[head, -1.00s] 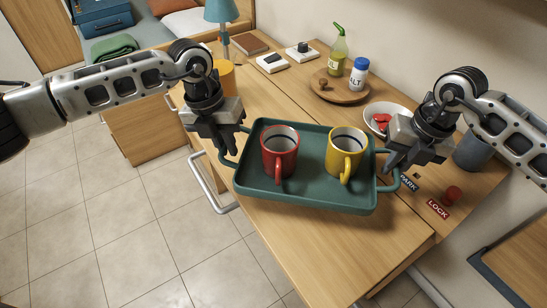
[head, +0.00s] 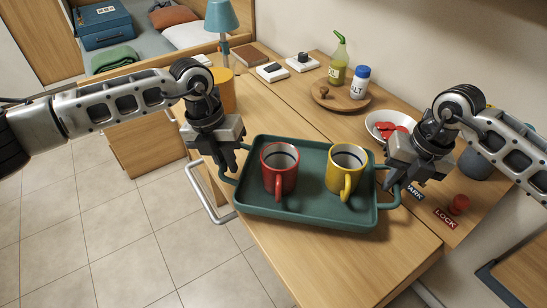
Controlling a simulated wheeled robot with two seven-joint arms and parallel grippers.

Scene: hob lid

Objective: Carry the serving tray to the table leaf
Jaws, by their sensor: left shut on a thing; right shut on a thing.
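The green serving tray (head: 305,212) is in the middle of the head view, above the wooden table leaf (head: 330,262). A red mug (head: 279,171) and a yellow mug (head: 345,172) stand upright on it. My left gripper (head: 228,172) is shut on the tray's left handle. My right gripper (head: 393,185) is shut on its right handle. The tray looks close to level. I cannot tell whether its underside touches the wood.
Behind the tray are a round wooden board (head: 340,98) with an oil bottle and a salt jar, and a white bowl (head: 390,124) with red pieces. A red knob (head: 458,203) by the LOCK label is at right. A metal rail (head: 207,195) runs along the left edge.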

